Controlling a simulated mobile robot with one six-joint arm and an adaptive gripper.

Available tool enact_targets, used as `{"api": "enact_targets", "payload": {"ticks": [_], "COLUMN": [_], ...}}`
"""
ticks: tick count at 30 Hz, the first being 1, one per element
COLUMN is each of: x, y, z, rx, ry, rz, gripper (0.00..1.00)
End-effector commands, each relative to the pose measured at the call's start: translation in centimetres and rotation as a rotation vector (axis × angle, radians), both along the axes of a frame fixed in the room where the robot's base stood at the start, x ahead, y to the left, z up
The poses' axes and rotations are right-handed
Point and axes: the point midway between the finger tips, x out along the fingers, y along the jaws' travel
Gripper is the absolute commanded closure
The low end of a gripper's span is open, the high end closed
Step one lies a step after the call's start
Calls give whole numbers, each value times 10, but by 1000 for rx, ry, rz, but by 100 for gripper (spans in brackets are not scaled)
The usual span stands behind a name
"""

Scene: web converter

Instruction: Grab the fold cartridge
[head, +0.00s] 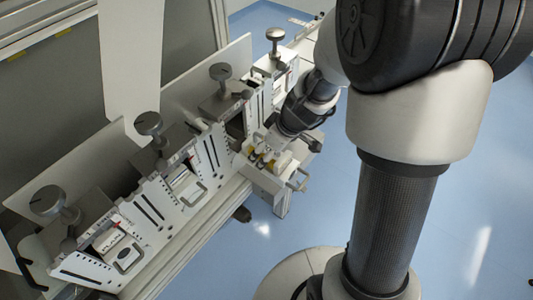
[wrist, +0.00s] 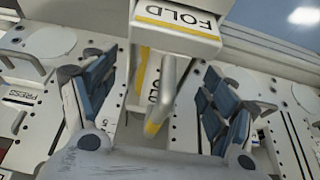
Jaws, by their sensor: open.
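The fold cartridge (wrist: 178,38) is a white block with a yellow stripe and the word FOLD, at the top middle of the wrist view. A second FOLD label with yellow shows just below it. A grey bar handle (wrist: 164,92) points toward the camera. My gripper (wrist: 156,84) is open, with one blue-padded finger on each side of the handle. I see no clear contact.
Several similar white slotted units with handles, such as the nearest one (head: 118,248), line the machine front. Grey knobs (head: 148,123) stand above them. A PRESS label (wrist: 22,95) shows at the left in the wrist view. Blue floor (head: 310,215) to the right is clear.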

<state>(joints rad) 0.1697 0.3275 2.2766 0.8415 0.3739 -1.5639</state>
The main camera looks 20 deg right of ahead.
Motion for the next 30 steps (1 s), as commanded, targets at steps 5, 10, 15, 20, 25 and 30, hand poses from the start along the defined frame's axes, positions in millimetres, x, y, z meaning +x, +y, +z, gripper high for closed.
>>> {"api": "enact_targets", "payload": {"ticks": [5, 10, 15, 20, 25, 30], "x": [0, 0, 0, 0, 0, 0], "y": [0, 0, 0, 0, 0, 0], "z": [1, 1, 1, 1, 1, 1], "rx": [0, 1, 1, 1, 1, 1], "ry": [0, 1, 1, 1, 1, 1], "rz": [0, 0, 0, 0, 0, 0], "gripper": [28, 39, 50, 61, 72, 84]}}
